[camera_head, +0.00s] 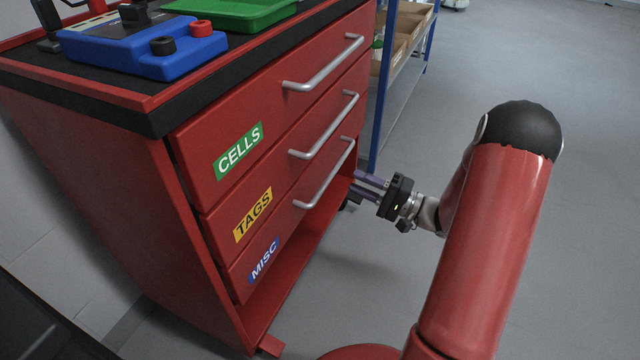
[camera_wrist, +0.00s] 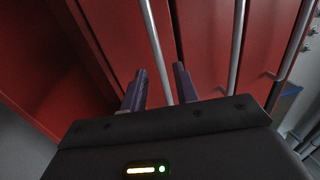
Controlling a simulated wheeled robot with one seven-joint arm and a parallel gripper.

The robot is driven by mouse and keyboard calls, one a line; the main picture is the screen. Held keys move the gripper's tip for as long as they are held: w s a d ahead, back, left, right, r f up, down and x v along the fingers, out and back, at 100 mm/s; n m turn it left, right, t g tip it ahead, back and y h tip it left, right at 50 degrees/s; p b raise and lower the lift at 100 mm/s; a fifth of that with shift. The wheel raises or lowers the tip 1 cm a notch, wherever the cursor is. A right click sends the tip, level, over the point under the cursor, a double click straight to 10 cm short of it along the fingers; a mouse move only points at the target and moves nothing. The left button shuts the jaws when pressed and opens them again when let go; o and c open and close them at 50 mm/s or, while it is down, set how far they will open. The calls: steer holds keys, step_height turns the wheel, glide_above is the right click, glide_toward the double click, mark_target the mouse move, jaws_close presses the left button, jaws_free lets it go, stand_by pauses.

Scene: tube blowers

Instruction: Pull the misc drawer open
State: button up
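The misc drawer (camera_head: 240,284) is the lowest of three red drawers and carries a blue MISC label (camera_head: 264,258). Its front looks flush with the drawers above, so it appears shut. Its grey bar handle (camera_head: 322,184) shows in the head view. My gripper (camera_head: 355,184) is to the right of this handle, fingers pointing left toward the cabinet. In the wrist view my gripper (camera_wrist: 160,69) has its two dark purple fingers apart, with nothing held. A grey bar (camera_wrist: 156,45) runs through the gap between them in the picture; I cannot tell whether it is between the fingertips or beyond them.
The tags handle (camera_head: 325,127) and cells handle (camera_head: 324,65) lie above. A shelf rack with a blue post (camera_head: 385,90) stands behind my gripper. A blue device (camera_head: 140,45) and green tray (camera_head: 235,12) are on the cabinet top. The floor (camera_head: 590,200) at right is clear.

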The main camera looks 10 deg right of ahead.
mark_target(335, 169)
steer(key=shift+t, duration=0.3)
steer(key=x, duration=0.7)
steer(key=shift+w+f, duration=0.15)
steer(key=shift+w, duration=0.2)
steer(key=shift+c, duration=0.4)
jaws_close()
